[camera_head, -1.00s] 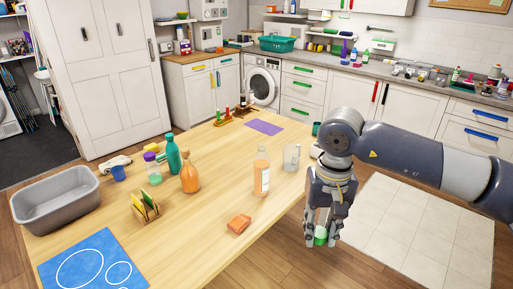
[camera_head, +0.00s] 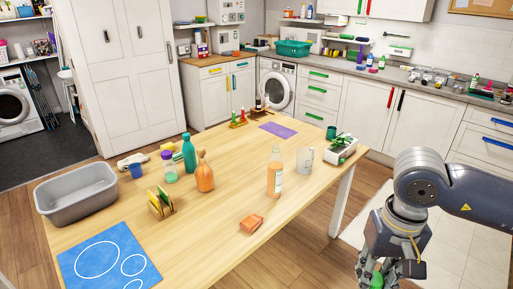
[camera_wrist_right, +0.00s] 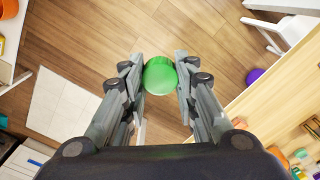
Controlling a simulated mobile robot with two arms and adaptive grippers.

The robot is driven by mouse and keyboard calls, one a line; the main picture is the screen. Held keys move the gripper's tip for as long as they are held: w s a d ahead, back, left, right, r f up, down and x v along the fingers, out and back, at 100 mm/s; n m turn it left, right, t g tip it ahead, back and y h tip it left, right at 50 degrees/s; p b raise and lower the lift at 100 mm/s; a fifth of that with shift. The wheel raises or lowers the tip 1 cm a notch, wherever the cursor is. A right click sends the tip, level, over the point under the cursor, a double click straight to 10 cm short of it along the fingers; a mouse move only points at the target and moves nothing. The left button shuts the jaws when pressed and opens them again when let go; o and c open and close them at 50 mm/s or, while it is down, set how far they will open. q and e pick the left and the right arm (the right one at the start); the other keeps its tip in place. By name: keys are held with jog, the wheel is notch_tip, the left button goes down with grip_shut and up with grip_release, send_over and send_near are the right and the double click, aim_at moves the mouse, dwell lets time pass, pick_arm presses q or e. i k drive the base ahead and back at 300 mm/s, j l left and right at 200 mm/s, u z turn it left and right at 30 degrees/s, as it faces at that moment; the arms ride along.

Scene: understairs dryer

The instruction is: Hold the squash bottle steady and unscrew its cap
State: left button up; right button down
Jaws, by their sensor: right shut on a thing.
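A tall orange bottle with a pale label (camera_head: 275,178), which looks like the squash bottle, stands upright on the wooden table near its right side. No green cap shows on its top. My right gripper (camera_head: 377,276) is off the table's right side, well apart from the bottle, and partly cut off by the lower picture edge. It is shut on a round green cap-like thing, also seen between the fingers (camera_wrist_right: 158,68) in the right wrist view as a green disc (camera_wrist_right: 160,78) above the floor. My left gripper is not in view.
A clear glass (camera_head: 305,157) and a white planter (camera_head: 341,150) stand right of the bottle. An orange sponge (camera_head: 251,223) lies in front. A teal bottle (camera_head: 189,153), a round orange bottle (camera_head: 204,177) and a grey tub (camera_head: 78,202) are left. The table's middle is clear.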

aim_at(275, 162)
jog(key=i+l+u, duration=0.1)
jog(key=u, duration=0.3)
jog(key=i+l+u, duration=0.15)
jog(key=u, duration=0.25)
jog(key=i+l+u, duration=0.15)
jog(key=u, duration=0.25)
jog(key=i+l+u, duration=0.1)
jog(key=l+u, duration=0.25)
jog(key=i+l+u, duration=0.2)
jog(key=l, duration=0.6)
jog(key=i+l+u, duration=0.2)
jog(key=l, duration=0.6)
jog(key=l+u, duration=0.15)
jog(key=l, duration=1.45)
